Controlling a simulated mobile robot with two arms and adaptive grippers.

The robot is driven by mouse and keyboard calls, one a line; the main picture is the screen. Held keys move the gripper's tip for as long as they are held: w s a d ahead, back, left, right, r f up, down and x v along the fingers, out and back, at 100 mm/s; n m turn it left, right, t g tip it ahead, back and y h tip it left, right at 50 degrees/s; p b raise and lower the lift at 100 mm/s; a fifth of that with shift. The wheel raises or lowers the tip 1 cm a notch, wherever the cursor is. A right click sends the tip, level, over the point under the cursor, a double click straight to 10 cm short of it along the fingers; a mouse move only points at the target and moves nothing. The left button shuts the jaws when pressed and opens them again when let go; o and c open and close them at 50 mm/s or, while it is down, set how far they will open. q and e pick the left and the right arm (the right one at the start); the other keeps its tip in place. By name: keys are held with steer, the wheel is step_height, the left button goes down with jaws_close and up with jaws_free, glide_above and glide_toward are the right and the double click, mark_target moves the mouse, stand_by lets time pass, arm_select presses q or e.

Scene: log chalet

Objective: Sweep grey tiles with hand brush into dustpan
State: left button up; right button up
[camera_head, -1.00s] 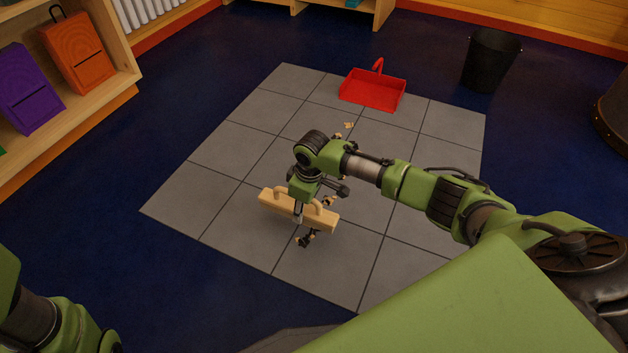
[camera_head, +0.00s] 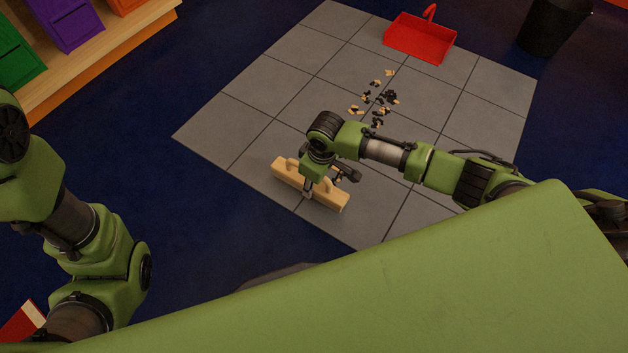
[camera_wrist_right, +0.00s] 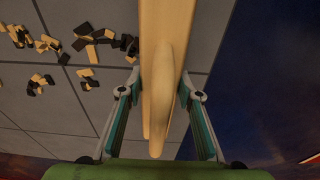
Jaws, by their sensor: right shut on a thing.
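The grey tiles (camera_head: 240,122) form a square patch on the dark blue floor. My right gripper (camera_head: 309,188) is shut on the hand brush (camera_head: 325,197), a pale wooden block with a raised handle, over the near edge of the tiles. In the right wrist view, the brush (camera_wrist_right: 163,45) runs between the two fingers. The bristles are hidden. Black and tan debris (camera_head: 377,97) lies scattered beyond the brush, apart from it; it also shows in the right wrist view (camera_wrist_right: 92,42). The red dustpan (camera_head: 420,40) rests at the far edge of the tiles. My left gripper is out of view.
A dark bin (camera_head: 553,25) stands at the top right, off the tiles. A wooden shelf (camera_head: 110,48) with coloured cases is at the top left. A red and white object (camera_head: 22,322) shows partly at the lower left. The tiles left of the debris are clear.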

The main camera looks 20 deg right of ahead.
stand_by(0.4)
steer(key=shift+f, duration=0.55)
steer(key=shift+w, duration=0.1)
